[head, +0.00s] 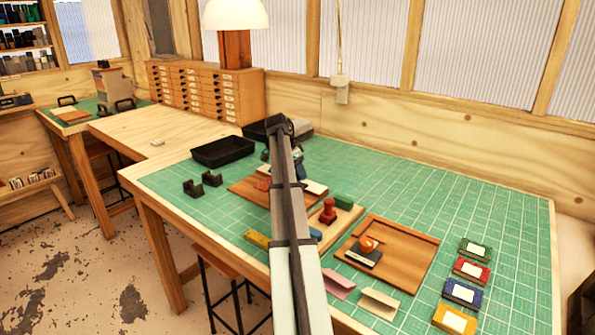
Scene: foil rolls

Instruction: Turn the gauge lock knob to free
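I cannot make out for certain which part is the gauge lock knob. A rounded orange piece (368,243) sits beside a dark block (362,255) in a shallow wooden tray (410,247), right of my arm. A red knob-shaped piece (328,211) stands on a pale wooden board (345,222), close to my arm's right side. Any pointer or lock marking is too small to read. My arm reaches from the bottom middle to the far part of the table. It hides what lies behind it, and I cannot make out my gripper's fingers.
A green cutting mat (480,225) covers the table, with wide free room at the right. Several coloured labelled blocks (471,269) line the front right. A black tray (222,151) and dark brackets (212,178) stand at left. A cord with a pale box (341,88) hangs behind.

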